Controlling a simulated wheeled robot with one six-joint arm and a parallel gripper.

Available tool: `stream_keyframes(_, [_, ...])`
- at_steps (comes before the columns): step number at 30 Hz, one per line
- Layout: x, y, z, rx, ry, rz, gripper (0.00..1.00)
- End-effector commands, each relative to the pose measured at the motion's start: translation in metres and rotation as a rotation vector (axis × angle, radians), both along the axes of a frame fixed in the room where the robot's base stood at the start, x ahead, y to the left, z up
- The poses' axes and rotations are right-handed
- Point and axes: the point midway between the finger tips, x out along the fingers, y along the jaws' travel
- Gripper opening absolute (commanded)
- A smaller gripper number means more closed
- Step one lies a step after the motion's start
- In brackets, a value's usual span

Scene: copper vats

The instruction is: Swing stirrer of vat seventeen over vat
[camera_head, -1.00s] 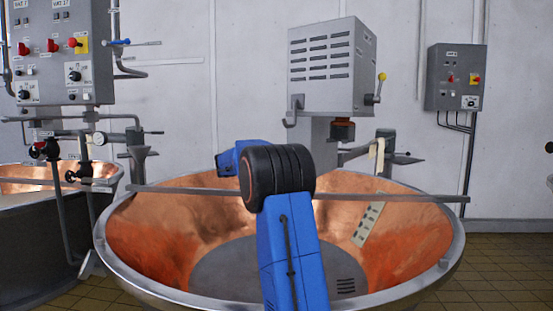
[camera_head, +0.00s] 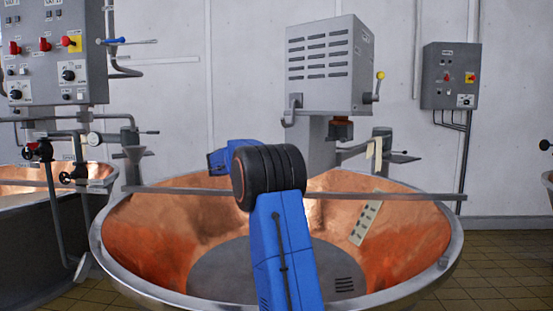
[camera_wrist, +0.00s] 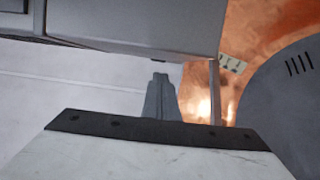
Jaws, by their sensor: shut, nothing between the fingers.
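The stirrer of the vat is a grey vented housing (camera_head: 318,68) on a grey column behind the vat's back rim in the head view. It has a hooked handle at its lower left, a yellow-knobbed lever at its right, and a brown coupling below. The copper vat (camera_head: 420,225) stands open in front, with a flat bar across it. My blue arm reaches over the vat and hides the gripper there. In the wrist view my gripper (camera_wrist: 160,80) is shut and empty. A large grey surface (camera_wrist: 140,20) beside it appears to be the housing; contact cannot be told.
A control panel (camera_head: 50,55) with pipes and valves stands at left above a second vat (camera_head: 40,250). A smaller control box (camera_head: 450,75) hangs on the wall at right. A pale slotted strip (camera_head: 367,222) lies inside the vat. Tiled floor shows at right.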

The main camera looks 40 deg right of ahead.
Motion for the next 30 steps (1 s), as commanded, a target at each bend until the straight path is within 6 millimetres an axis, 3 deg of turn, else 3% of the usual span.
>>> stream_keyframes(9, [0.009,0.063,0.000,-0.001,0.002,0.009,0.00])
stream_keyframes(15, [0.011,0.091,0.000,-0.002,0.002,0.009,0.00])
stream_keyframes(30, [0.005,0.106,-0.001,0.018,-0.002,0.013,0.00])
